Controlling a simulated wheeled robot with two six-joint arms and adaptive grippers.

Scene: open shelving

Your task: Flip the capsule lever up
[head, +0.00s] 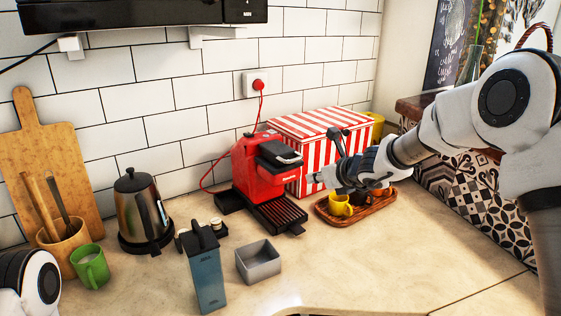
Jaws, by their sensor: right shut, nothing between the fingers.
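The red coffee machine (251,170) stands against the tiled wall, with a black drip tray at its front. Its lever (283,155), a dark and silver piece, lies across the top front of the machine and looks lowered. My right gripper (316,180) is shut and empty. It reaches in from the right, just right of the machine's front and a little lower than the lever. Whether its tip touches the machine is unclear. Only a rounded piece of my left arm shows at the lower left corner; its gripper is out of view.
A red-striped box (314,133) stands behind my right gripper. A grey square container (258,262), a blue-grey canister (206,272) and a kettle (142,211) stand nearby. The front right counter is clear.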

